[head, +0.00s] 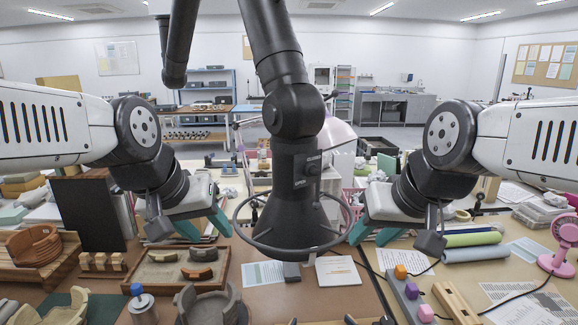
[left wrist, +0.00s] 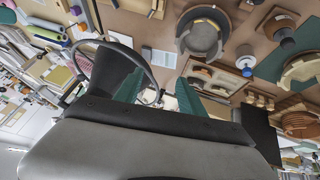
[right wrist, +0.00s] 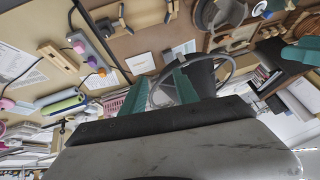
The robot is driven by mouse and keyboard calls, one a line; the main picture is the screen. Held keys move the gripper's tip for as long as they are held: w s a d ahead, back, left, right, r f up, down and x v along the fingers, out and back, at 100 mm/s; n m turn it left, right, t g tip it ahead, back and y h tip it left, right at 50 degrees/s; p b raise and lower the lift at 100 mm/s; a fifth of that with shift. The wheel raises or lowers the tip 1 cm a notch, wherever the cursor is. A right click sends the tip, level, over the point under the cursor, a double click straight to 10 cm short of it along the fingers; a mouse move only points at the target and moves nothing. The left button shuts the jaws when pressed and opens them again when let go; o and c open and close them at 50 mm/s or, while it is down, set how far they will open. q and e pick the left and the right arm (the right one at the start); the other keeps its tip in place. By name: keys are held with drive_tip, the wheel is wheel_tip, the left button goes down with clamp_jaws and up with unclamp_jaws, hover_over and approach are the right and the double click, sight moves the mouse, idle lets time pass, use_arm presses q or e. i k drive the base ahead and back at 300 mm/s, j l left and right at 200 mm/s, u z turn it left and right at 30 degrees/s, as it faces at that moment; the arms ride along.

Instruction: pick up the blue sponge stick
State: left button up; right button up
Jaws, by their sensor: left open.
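I cannot single out a blue sponge stick for certain. A small metal bottle with a blue top (head: 140,303) stands at the front left of the table in the head view. It also shows in the left wrist view (left wrist: 246,66). My left gripper (head: 205,228) is open and empty above the table, behind and right of that bottle. Its teal fingers stand apart in the left wrist view (left wrist: 158,95). My right gripper (head: 373,236) is open and empty on the other side of the centre column. Its fingers stand apart in the right wrist view (right wrist: 160,90).
A sand tray (head: 150,268) with sherds and a round grey holder (head: 212,308) lie front left. A grey strip with coloured blocks (head: 408,300) and a wooden piece (head: 455,302) lie front right. Rolls (head: 475,254) and a pink fan (head: 563,245) lie farther right.

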sight(136, 289)
drive_tip(key=j+u, duration=0.15)
drive_tip(key=u, duration=0.2)
drive_tip(key=j+u, duration=0.15)
drive_tip(key=u, duration=0.25)
drive_tip(key=j+u, duration=0.15)
drive_tip(key=u, duration=0.2)
